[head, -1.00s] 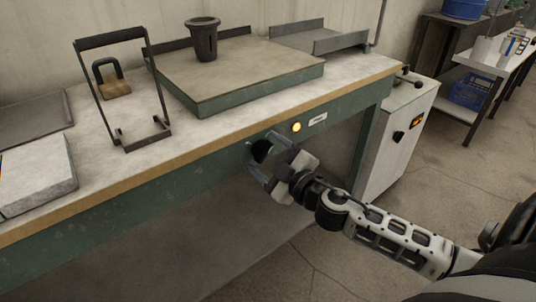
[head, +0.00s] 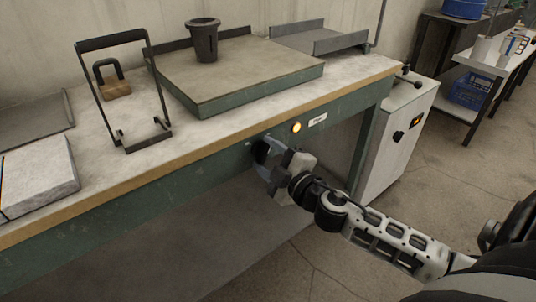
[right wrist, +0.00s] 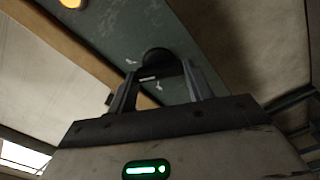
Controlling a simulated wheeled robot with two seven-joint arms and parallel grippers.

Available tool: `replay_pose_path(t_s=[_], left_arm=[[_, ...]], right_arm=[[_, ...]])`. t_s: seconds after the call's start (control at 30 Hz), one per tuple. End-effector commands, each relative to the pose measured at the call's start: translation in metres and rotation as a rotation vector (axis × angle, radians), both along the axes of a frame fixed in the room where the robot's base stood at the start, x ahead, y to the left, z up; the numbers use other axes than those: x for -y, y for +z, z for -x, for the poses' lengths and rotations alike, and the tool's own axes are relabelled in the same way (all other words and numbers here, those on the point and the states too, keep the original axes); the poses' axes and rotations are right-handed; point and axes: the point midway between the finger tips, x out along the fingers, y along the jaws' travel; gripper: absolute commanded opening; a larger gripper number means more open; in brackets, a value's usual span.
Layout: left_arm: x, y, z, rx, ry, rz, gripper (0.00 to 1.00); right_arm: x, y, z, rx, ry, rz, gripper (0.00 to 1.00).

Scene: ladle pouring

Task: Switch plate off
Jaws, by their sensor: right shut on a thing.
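A black round knob (head: 260,149) sits on the green front apron of the workbench, below the wooden edge. My right gripper (head: 266,157) is shut on this knob, its fingers on either side of it. In the right wrist view the knob (right wrist: 157,60) shows between the two fingertips (right wrist: 157,80). A round lamp (head: 296,127) beside the knob glows yellow-orange; it also shows at the top of the right wrist view (right wrist: 72,3). The flat plate (head: 240,75) with green sides lies on the bench top. My left gripper is not in view.
On the bench (head: 190,140) stand a dark cup (head: 203,40) on the plate, a black frame (head: 115,90), a padlock-shaped block (head: 112,84) and a grey slab (head: 38,178).

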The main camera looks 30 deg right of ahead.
Motion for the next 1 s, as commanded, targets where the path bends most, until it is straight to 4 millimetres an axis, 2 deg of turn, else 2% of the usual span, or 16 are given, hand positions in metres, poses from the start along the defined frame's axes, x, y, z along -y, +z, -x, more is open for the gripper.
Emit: replay_pose_path(t_s=[0.2, 0.47, 1.0], left_arm=[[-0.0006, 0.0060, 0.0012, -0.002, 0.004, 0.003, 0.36], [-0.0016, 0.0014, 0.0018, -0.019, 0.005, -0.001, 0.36], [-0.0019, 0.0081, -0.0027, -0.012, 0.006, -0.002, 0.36]], right_arm=[[-0.0010, 0.0001, 0.0002, 0.016, 0.001, 0.204, 0.28], [-0.0009, -0.0013, 0.0002, 0.035, 0.000, 0.452, 0.28], [-0.0008, -0.0043, 0.0003, 0.075, 0.002, 0.957, 0.28]])
